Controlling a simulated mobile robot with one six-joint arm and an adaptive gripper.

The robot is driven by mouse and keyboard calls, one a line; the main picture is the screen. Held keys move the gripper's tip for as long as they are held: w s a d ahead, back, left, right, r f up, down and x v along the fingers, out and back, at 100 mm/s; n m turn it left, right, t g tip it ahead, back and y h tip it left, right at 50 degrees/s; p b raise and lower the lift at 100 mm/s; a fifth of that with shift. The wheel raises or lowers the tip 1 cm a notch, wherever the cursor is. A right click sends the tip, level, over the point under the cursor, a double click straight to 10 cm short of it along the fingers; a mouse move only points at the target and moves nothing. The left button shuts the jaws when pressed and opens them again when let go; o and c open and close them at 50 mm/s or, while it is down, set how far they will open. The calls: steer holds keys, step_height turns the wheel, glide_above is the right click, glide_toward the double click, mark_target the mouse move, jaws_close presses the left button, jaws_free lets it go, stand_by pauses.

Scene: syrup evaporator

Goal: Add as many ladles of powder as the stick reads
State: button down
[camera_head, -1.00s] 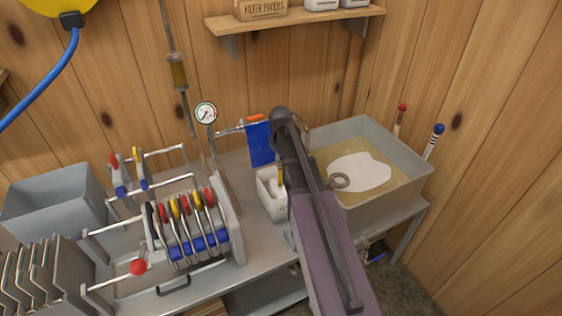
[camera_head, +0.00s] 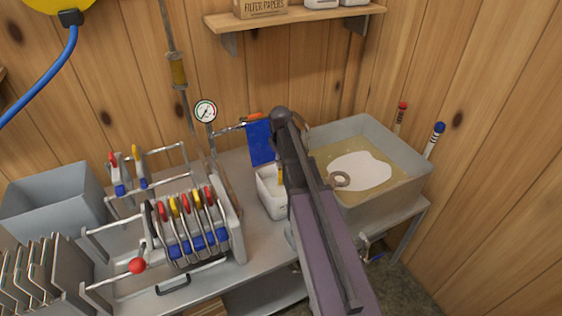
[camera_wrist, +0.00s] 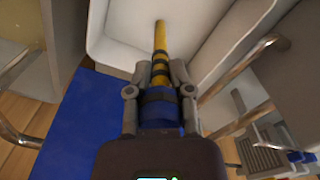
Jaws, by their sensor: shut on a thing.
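My gripper (camera_wrist: 160,75) is shut on a yellow stick (camera_wrist: 160,42) with black bands and a blue part between the jaws. The stick's far end points into a white tub (camera_wrist: 110,40), whose inside looks pale. Whether the end touches the bottom, and what shape it has, I cannot tell. In the head view the white tub (camera_head: 273,207) stands on the bench, left of my arm, with a bit of yellow showing. Right of my arm is a grey tank (camera_head: 408,188) of yellowish liquid with a white patch. Two banded sticks, red-topped (camera_head: 400,118) and blue-topped (camera_head: 435,138), stand by its far right side.
A rack of colour-handled levers (camera_head: 190,225), a gauge (camera_head: 205,111) and a grey bin (camera_head: 52,198) fill the left. A wooden shelf (camera_head: 300,20) is above.

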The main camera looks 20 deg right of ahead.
step_height(320, 180, up, 16)
steer(key=p, duration=1.5)
steer(key=shift+p, duration=0.4)
stand_by(1.1)
steer(key=shift+f+b, duration=0.75)
